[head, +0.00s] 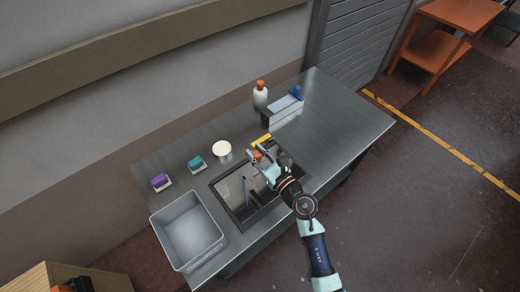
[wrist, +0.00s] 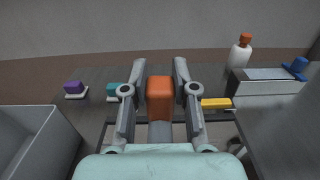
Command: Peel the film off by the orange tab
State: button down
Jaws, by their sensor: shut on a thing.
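My gripper (head: 258,152) is over the black-framed panel (head: 226,218) on the metal table. In the wrist view my gripper (wrist: 160,78) is shut on the orange tab (wrist: 160,98), which stands between the two fingers. The tab (head: 259,154) also shows small and partly hidden in the head view. A grey strip hangs below the tab in the wrist view. My gripper and arm hide part of the panel, and I cannot tell how far the film is lifted from it.
A grey bin (head: 188,232) stands at the table's left end. Purple (head: 160,181) and teal (head: 196,163) blocks, a cream round item (head: 222,149), a yellow bar (head: 261,139), a white bottle (head: 260,97) and a grey box (head: 283,109) stand behind. The table's right end is clear.

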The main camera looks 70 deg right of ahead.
jog(key=w+a+r+p, duration=0.4)
jog(key=a+r+p, duration=0.1)
jog(key=r+p, duration=0.4)
jog(key=shift+a+r+p, duration=0.3)
jog(key=shift+p, duration=0.6)
jog(key=shift+s, duration=0.1)
